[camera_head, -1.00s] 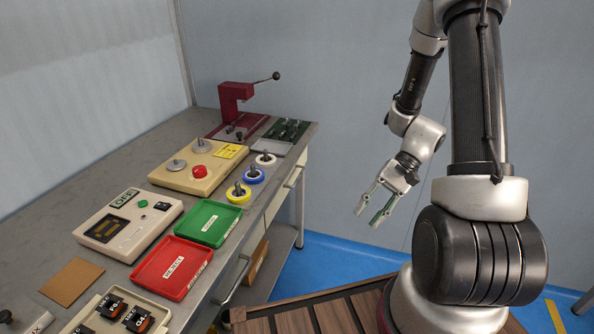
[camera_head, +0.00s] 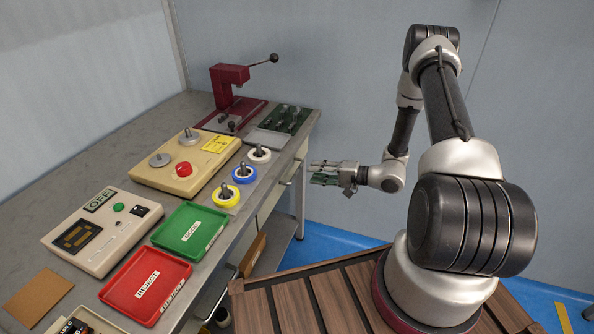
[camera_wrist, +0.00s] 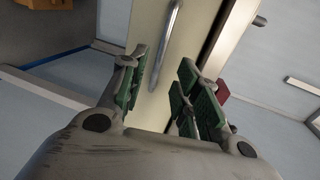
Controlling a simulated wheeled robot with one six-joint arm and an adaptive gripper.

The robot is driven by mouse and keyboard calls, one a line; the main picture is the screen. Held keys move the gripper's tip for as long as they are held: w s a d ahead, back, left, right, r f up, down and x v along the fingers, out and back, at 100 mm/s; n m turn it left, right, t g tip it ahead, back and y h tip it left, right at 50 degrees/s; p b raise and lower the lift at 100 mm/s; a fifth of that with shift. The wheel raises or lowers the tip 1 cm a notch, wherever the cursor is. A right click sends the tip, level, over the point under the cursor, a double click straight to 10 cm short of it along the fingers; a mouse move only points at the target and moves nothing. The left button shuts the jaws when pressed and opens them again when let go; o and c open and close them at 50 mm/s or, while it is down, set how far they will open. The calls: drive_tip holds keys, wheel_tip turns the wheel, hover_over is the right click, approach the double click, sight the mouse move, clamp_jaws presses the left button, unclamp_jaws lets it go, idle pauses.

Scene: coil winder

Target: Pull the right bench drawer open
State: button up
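The right bench drawer is a cream front under the far end of the bench top; its metal bar handle (camera_head: 291,177) shows small in the head view. In the wrist view the handle (camera_wrist: 169,45) stands ahead of my gripper on the cream drawer front (camera_wrist: 205,25). The drawer looks shut. My gripper (camera_head: 316,172) is level and points left at the drawer, a short way from it. In the wrist view my gripper (camera_wrist: 163,82) has its green-padded fingers spread apart with nothing between them; the handle is beyond the fingertips.
The bench top (camera_head: 100,140) carries a green tray (camera_head: 190,229), a red tray (camera_head: 146,284), several spools and a red press (camera_head: 229,88). A lower shelf (camera_head: 270,252) holds a brown box (camera_head: 253,255). The air between gripper and drawer is clear.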

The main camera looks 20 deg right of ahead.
sight(297, 170)
drive_tip(key=x, duration=0.7)
drive_tip(key=shift+w+a, duration=0.2)
drive_tip(key=shift+a, duration=0.15)
clamp_jaws()
